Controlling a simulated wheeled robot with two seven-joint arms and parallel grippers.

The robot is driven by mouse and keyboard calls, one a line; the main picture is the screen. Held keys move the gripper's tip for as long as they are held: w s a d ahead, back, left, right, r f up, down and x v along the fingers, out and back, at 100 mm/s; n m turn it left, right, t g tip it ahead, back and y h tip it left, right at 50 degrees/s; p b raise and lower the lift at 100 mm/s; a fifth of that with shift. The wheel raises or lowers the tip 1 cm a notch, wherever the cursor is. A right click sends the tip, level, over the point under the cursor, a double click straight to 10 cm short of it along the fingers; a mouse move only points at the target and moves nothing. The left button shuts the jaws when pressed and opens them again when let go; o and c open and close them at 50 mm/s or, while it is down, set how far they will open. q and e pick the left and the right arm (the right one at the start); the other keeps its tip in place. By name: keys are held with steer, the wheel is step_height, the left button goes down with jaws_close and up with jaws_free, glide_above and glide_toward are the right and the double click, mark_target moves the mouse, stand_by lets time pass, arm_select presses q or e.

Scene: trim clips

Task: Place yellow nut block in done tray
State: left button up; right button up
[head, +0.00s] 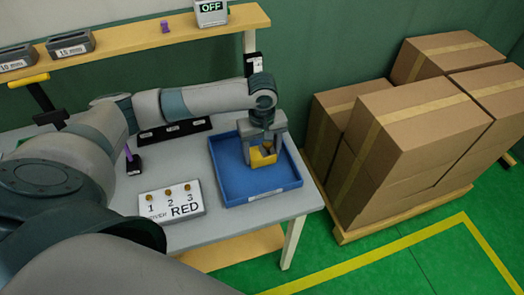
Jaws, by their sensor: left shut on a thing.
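The yellow nut block (260,159) is at my left gripper (264,150), inside the outline of the blue tray (253,188). My left gripper is shut on the block and points down over the tray. The block looks low, close to the tray floor; I cannot tell whether it touches it. The tray lies on the right part of the grey table and is otherwise empty. I see no label naming it as the done tray. My right gripper is not in view.
A white board (171,203) marked 1, 2, 3 and RED lies left of the tray. A black rack (174,130) stands behind. A wooden shelf (140,40) holds grey bins and an OFF sign (211,12). Cardboard boxes (415,120) stand on a pallet at right.

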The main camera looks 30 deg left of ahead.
mark_target(262, 151)
arm_select(q)
steer(key=o, duration=1.3)
steer(key=shift+f, duration=0.1)
steer(key=shift+r, duration=0.8)
steer(key=shift+r+b, duration=1.45)
steer(key=shift+r, duration=3.9)
steer(key=shift+s+d+f, duration=0.1)
